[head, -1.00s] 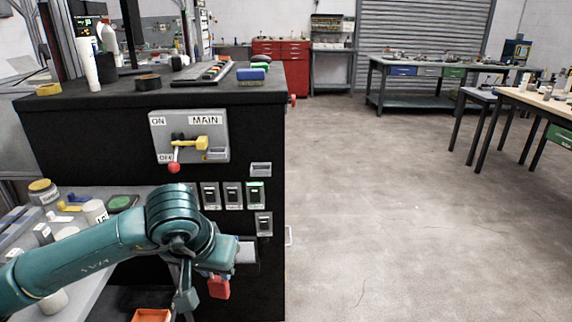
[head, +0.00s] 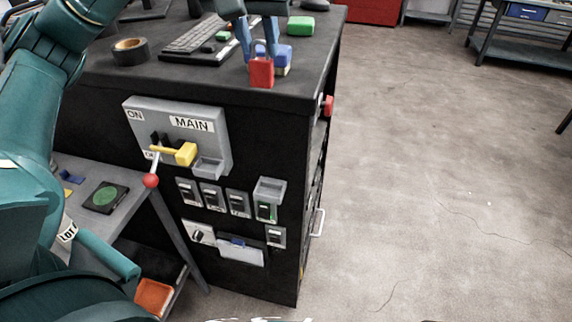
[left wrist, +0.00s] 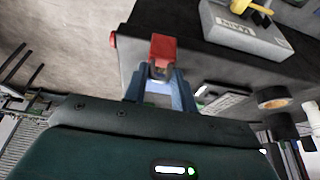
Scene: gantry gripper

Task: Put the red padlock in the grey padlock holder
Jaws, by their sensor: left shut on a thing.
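The red padlock (head: 262,73) hangs from my left gripper (head: 258,50), whose two blue-grey fingers are shut on its shackle. In the head view it shows in front of the cabinet's top, near the front edge. The left wrist view also shows the red padlock (left wrist: 163,47) between the tips of my left gripper (left wrist: 160,76). Two small grey open-topped pockets are on the black front: one grey pocket (head: 207,168) on the MAIN switch plate, one grey holder (head: 270,187) lower right, above the small switches. I cannot tell which is the padlock holder. My right gripper is out of view.
The MAIN plate (head: 218,128) carries a yellow handle (head: 182,154) and a red-knobbed lever (head: 151,181) that stick out. A keyboard (head: 196,35), a tape roll (head: 130,50) and a green block (head: 300,25) lie on the cabinet top. Open floor (head: 430,180) is at the right.

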